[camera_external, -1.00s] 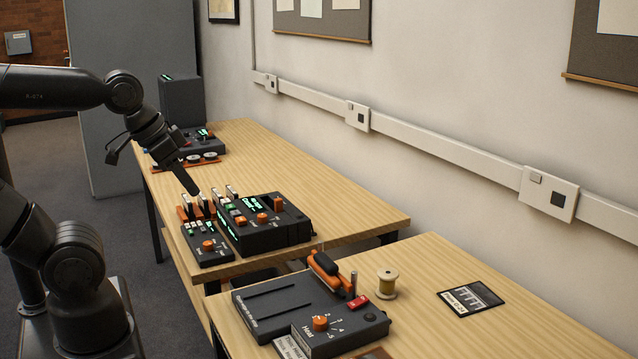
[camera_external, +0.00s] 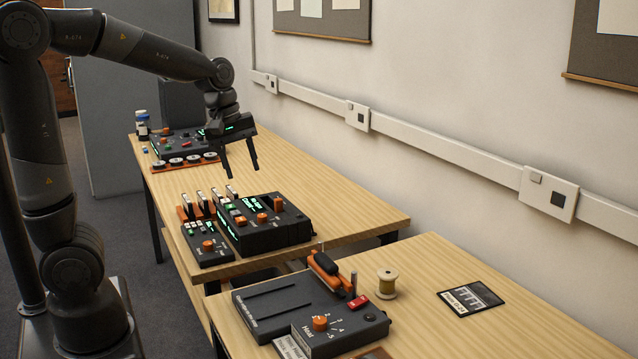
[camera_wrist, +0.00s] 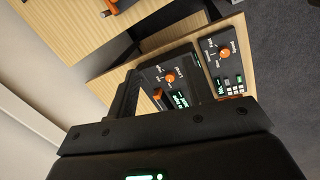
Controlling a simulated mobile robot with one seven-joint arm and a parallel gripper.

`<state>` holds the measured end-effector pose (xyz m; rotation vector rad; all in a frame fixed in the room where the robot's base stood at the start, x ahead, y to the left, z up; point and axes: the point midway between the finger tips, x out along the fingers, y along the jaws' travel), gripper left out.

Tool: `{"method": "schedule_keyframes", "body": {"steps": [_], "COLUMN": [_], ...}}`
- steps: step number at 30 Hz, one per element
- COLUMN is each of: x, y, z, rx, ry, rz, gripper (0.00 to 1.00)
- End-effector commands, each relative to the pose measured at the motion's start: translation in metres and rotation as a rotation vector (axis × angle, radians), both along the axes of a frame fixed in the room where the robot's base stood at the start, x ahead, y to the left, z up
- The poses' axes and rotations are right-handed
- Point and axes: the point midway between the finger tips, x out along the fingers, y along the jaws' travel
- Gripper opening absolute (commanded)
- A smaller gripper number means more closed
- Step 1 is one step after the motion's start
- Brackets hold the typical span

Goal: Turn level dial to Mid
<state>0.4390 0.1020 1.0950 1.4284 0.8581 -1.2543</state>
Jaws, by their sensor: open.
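A black box (camera_external: 266,240) with green displays stands mid-table, with orange dials on top, one of them a dial (camera_external: 262,218) near its middle. A smaller dark box (camera_external: 212,256) beside it has one orange dial (camera_external: 208,245). Both show in the wrist view: an orange dial (camera_wrist: 170,77) on the larger box and another (camera_wrist: 225,53) on the smaller one. Their labels are too small to read, so I cannot tell which is the level dial. My gripper (camera_external: 241,174) is open and empty, pointing down above the table, behind the black box and touching nothing.
A far console (camera_external: 180,141) and a white bottle (camera_external: 142,124) are at the table's far end. The front table holds a grey device (camera_external: 290,305), a spool (camera_external: 387,283) and a card (camera_external: 470,298).

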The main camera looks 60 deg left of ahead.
Motion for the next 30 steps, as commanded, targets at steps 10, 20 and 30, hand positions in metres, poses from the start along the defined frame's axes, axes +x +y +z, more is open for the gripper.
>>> {"method": "schedule_keyframes", "body": {"steps": [10,20,30], "x": [0.063,0.088,0.088], "y": [0.075,0.115,0.118], "z": [-0.053,-0.082,-0.122], "rx": [-0.045,-0.016,-0.013], "ry": [0.185,0.244,0.249], "rz": [0.660,1.015,1.038], "gripper": [0.47,0.47,0.47]}}
